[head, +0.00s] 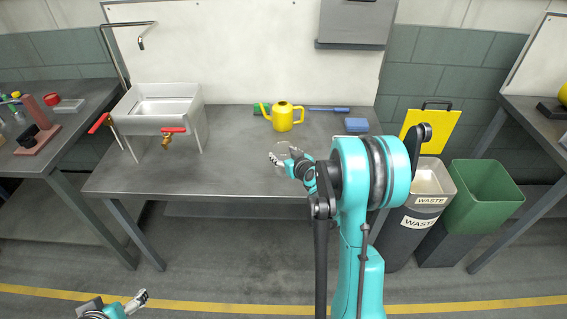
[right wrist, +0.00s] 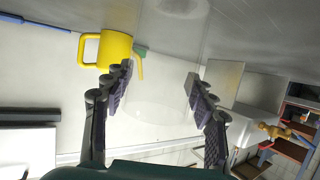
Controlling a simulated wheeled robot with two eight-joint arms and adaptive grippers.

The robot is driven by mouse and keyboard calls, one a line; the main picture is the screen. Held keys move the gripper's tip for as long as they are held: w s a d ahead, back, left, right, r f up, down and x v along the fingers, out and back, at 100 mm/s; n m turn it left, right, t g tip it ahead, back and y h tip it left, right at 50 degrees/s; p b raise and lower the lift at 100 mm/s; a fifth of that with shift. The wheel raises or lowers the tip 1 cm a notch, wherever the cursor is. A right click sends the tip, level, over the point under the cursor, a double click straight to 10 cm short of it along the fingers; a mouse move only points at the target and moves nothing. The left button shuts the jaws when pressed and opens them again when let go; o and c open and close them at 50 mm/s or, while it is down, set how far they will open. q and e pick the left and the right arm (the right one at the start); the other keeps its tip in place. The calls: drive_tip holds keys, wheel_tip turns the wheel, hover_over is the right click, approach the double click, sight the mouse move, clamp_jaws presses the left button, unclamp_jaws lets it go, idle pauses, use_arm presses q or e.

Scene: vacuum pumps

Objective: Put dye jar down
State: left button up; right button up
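My right gripper (head: 279,158) is over the front part of the middle table, in front of the yellow watering can. In the right wrist view its two fingers (right wrist: 157,90) are wide apart. A faint, clear, rounded outline (right wrist: 155,108) shows between them; it may be the see-through dye jar. I cannot tell whether the fingers press on it. No coloured dye shows. My left gripper (head: 140,299) is low at the bottom left of the head view, away from the tables, and its fingers are too small to judge.
The middle table (head: 230,178) carries a sink (head: 165,103) with red-handled taps at left, a yellow watering can (head: 283,117) and a blue sponge-like block (head: 357,125) at the back. Waste bins (head: 408,222) stand to its right. The table's middle front is largely clear.

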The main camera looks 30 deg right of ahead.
drive_tip(key=shift+c, duration=0.4)
wheel_tip(320, 180, up, 4)
drive_tip(key=shift+f+p, duration=0.1)
drive_tip(key=shift+p, duration=1.05)
drive_tip(key=s+d+r+p, duration=0.1)
drive_tip(key=d+r+p, duration=0.1)
drive_tip(key=d, duration=0.3)
drive_tip(key=d+r+p, duration=0.2)
drive_tip(key=d+r, duration=0.3)
drive_tip(key=d, duration=0.1)
drive_tip(key=shift+s+d, duration=0.3)
drive_tip(key=shift+s, duration=0.05)
drive_tip(key=shift+a+r, duration=0.1)
drive_tip(key=shift+a, duration=0.05)
